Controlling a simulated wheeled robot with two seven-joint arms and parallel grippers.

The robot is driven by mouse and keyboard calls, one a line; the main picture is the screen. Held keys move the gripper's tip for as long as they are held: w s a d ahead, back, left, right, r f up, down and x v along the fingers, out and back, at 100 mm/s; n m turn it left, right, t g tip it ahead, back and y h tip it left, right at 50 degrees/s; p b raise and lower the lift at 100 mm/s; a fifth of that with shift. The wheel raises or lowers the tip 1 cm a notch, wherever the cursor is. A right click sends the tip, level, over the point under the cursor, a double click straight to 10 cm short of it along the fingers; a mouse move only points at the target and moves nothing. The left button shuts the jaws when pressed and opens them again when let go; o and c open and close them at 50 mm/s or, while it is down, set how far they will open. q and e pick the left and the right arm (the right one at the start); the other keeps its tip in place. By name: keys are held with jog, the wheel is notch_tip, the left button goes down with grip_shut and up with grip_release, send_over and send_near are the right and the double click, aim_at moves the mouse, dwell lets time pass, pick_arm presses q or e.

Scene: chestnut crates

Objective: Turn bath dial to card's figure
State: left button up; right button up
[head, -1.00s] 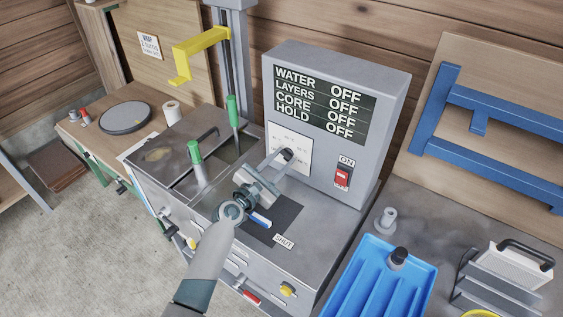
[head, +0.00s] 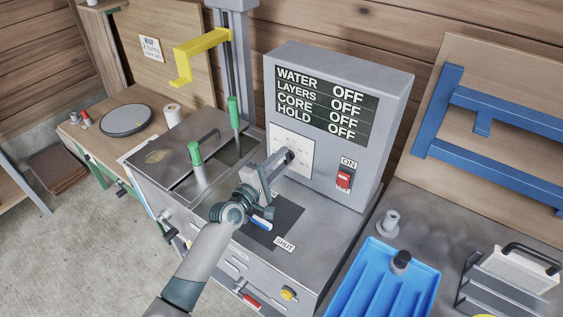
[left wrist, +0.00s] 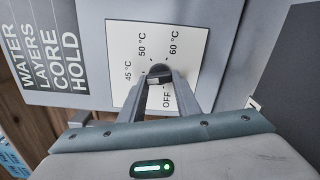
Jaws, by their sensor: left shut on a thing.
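The bath dial (head: 290,154) is a small dark knob on a white plate (head: 304,150) on the front of the grey control box. In the left wrist view the dial (left wrist: 160,71) sits among the labels 45, 50, 60 °C and OFF. My left gripper (head: 283,160) is shut on the dial, a finger on each side of it, as the left wrist view shows (left wrist: 160,80). The fingers partly hide the knob, so I cannot tell its pointer's setting. A white card (head: 151,47) hangs on the back board; its small print is not fully legible. My right gripper is out of view.
The display (head: 325,103) reads OFF for water, layers, core and hold. A red switch (head: 344,180) sits right of the dial under ON. Green-handled tools (head: 234,111) and a yellow bracket (head: 202,55) stand left. A blue tray (head: 385,285) lies front right.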

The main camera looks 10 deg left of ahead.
pick_arm(q)
jog(key=shift+m, duration=1.2)
jog(key=o, duration=1)
jog(key=shift+o, duration=0.2)
jog(key=shift+r, duration=0.2)
